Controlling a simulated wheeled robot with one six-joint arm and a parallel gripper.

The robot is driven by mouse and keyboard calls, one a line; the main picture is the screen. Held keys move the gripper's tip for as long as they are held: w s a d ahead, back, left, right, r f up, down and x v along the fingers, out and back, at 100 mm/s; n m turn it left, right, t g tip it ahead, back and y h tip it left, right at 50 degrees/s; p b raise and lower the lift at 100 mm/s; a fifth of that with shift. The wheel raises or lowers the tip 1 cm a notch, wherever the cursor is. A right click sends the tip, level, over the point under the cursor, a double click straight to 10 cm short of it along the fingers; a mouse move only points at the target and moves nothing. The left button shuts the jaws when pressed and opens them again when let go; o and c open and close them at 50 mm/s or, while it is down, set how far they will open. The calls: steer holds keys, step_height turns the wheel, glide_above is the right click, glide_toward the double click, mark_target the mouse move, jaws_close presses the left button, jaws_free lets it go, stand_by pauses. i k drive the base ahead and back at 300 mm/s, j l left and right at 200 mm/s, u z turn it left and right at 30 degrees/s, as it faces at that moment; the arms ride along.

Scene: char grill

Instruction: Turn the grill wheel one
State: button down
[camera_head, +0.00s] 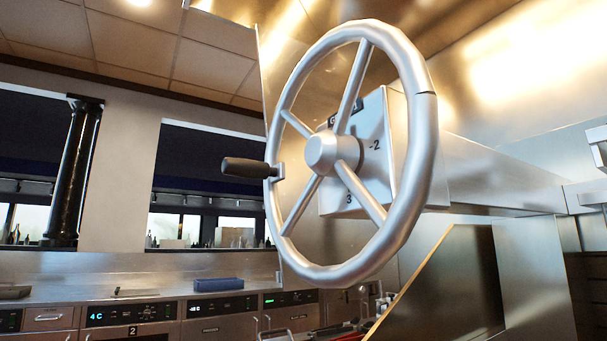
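The grill wheel (418,175) is a large silver ring with several spokes and a round hub (322,152), in the middle of the view. A dark handle (247,168) sticks out to the left from the rim's left side. A dark mark shows on the rim's upper right. My gripper is not in view, and nothing is seen touching the wheel or its handle.
A metal beam (500,178) runs right from the box. Below are a slanted metal panel (420,290) and a steel counter (60,272) with drawers and lit displays. A blue box (218,285) lies on the counter. The space left of the handle looks free.

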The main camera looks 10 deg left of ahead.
mark_target(334, 154)
steer(key=i+j+z, duration=0.1)
steer(key=j+z, duration=1.2)
steer(key=k+j, duration=0.1)
steer(key=j, duration=0.3)
steer(key=j+z, duration=0.1)
steer(key=j, duration=0.3)
steer(key=k+j, duration=0.15)
steer(key=j, duration=0.25)
steer(key=k+j+z, duration=0.1)
steer(key=j, duration=0.3)
steer(key=k+j, duration=0.1)
steer(key=j, duration=0.3)
